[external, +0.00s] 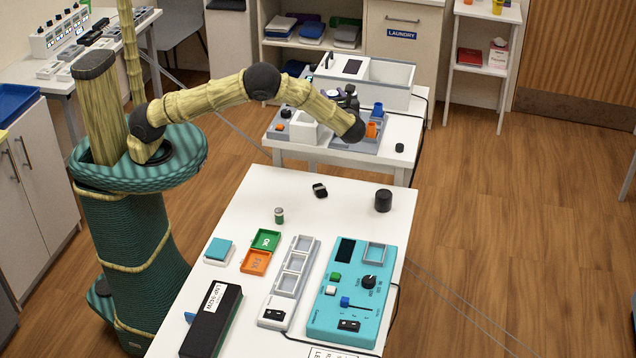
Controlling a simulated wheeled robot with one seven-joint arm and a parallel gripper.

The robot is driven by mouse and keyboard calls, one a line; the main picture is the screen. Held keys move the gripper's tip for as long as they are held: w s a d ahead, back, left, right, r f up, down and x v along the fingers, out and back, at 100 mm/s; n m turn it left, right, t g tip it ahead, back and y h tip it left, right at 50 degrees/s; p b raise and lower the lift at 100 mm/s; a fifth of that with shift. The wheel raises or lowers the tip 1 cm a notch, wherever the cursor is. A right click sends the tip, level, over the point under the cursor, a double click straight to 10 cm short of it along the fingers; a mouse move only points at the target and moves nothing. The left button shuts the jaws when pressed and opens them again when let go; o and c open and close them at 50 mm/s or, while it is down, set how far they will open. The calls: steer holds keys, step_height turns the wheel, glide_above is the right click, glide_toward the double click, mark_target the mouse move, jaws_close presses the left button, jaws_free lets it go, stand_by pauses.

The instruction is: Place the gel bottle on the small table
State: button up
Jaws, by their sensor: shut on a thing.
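My gripper (345,95) is at the end of the arm, over the white table at the back (388,153), close to the white open-topped box on it. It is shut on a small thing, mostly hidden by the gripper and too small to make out. I cannot tell whether that is the gel bottle. I cannot pick out a gel bottle elsewhere with certainty. A small white shelf table (489,10) stands at the back right, with a yellow cup (498,6), a red box (470,56) and a small pale pink and white item (498,55) on it.
The front table (235,240) carries a teal panel (350,290), a black case (212,320) and a dark cylinder (383,200). Open floor lies to the right.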

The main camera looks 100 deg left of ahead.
steer(key=w+m+t, duration=0.1)
steer(key=w+t, duration=0.1)
steer(key=w, duration=0.1)
steer(key=shift+d+y, duration=0.15)
steer(key=shift+y, duration=0.25)
steer(key=shift+f, duration=0.2)
steer(key=shift+f+b, duration=2.8)
steer(key=shift+f, duration=0.5)
steer(key=shift+f, duration=0.2)
steer(key=o, duration=1.2)
steer(key=b+v, duration=0.2)
steer(key=v, duration=1.5)
steer(key=shift+w+d, duration=0.2)
steer(key=shift+d, duration=0.05)
